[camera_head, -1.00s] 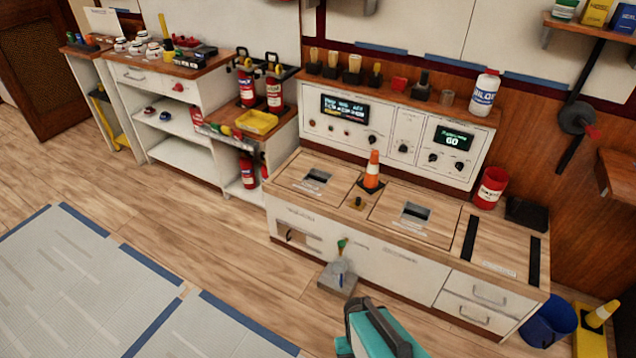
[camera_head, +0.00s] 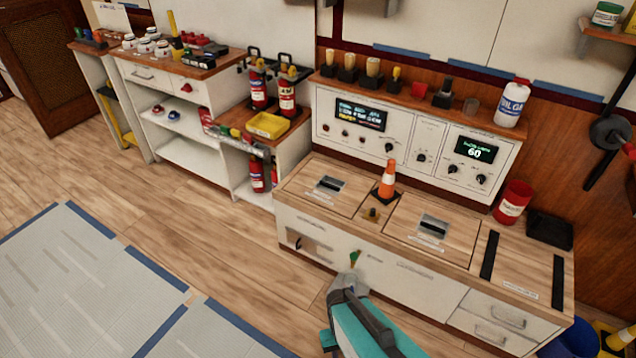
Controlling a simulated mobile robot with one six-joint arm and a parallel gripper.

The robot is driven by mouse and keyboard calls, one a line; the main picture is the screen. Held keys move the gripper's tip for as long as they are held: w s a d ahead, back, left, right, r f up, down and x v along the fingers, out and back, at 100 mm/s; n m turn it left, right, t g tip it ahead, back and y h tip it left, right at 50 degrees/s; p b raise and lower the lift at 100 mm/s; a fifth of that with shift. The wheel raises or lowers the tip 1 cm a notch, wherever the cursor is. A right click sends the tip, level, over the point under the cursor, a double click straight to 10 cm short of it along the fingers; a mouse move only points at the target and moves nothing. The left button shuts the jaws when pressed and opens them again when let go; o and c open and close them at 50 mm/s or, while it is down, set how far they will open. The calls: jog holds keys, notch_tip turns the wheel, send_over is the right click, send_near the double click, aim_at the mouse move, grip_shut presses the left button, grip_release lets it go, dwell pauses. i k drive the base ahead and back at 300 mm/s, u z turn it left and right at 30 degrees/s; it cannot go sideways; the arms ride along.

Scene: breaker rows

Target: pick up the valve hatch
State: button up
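Two wooden hatch panels lie flush in the top of the white bench. The left hatch (camera_head: 308,192) and the right hatch (camera_head: 455,237) each have a recessed dark opening with a metal grip and a small label. The labels are too small to read, so I cannot tell which is the valve hatch. Both look closed. A teal and dark grey part of my arm shows at the bottom centre, in front of the bench. I cannot make out my gripper's fingers in this view.
An orange cone (camera_head: 387,181) stands between the hatches. A red tin (camera_head: 513,203) and a black tray (camera_head: 549,230) are at the right end. A green-handled item (camera_head: 355,258) is at the bench front. Open floor lies left.

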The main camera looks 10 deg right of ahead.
aim_at(339, 189)
jog(key=u, duration=0.7)
jog(key=i, duration=1.5)
jog(key=u, duration=0.25)
